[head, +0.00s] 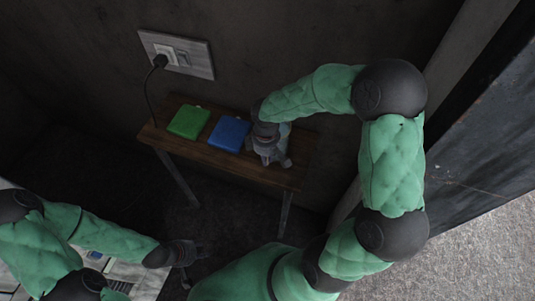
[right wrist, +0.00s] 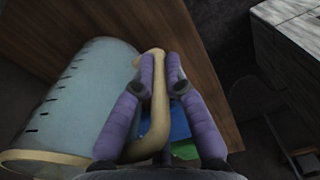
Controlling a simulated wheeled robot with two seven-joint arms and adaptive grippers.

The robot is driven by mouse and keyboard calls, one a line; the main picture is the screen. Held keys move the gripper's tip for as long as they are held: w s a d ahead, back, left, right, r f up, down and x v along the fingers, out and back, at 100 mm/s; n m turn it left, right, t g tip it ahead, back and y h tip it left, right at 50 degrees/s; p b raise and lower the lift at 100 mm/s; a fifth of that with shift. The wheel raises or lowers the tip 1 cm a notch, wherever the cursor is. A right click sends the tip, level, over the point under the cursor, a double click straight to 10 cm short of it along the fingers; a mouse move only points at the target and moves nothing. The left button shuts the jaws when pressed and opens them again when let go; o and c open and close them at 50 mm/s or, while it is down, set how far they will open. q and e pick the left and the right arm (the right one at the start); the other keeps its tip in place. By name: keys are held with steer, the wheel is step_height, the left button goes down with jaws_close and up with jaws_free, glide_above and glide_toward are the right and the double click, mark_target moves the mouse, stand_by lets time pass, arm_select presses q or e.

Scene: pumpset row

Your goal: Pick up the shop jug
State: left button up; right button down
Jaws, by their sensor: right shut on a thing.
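The shop jug (right wrist: 80,95) is a pale blue-grey, see-through cylinder with dark measuring marks, a tan rim and a tan handle (right wrist: 158,120). It fills the left of the right wrist view. My right gripper (right wrist: 160,72) is shut on the handle, one purple finger on each side. In the head view my right gripper (head: 272,157) is over the right part of the wooden table (head: 295,172) and mostly hides the jug. I cannot tell whether the jug touches the table. My left gripper (head: 192,255) is low at the left, its fingers too dark to read.
A green case (head: 188,121) and a blue case (head: 229,134) lie on the table, left of my right gripper. A wall socket plate (head: 177,54) with a black plug (head: 160,61) and hanging cord is behind. Part of a pale unit (head: 125,271) shows at lower left.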

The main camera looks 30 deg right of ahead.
steer(key=shift+w+r, duration=0.1)
steer(key=shift+r, duration=0.1)
steer(key=shift+r+p, duration=0.5)
steer(key=shift+r, duration=0.85)
steer(key=s+a+r+p, duration=0.3)
steer(key=s+a+r, duration=0.5)
steer(key=s+r, duration=0.2)
steer(key=shift+s, duration=0.6)
steer(key=shift+s+a, duration=0.1)
steer(key=shift+f, duration=0.1)
stand_by(0.4)
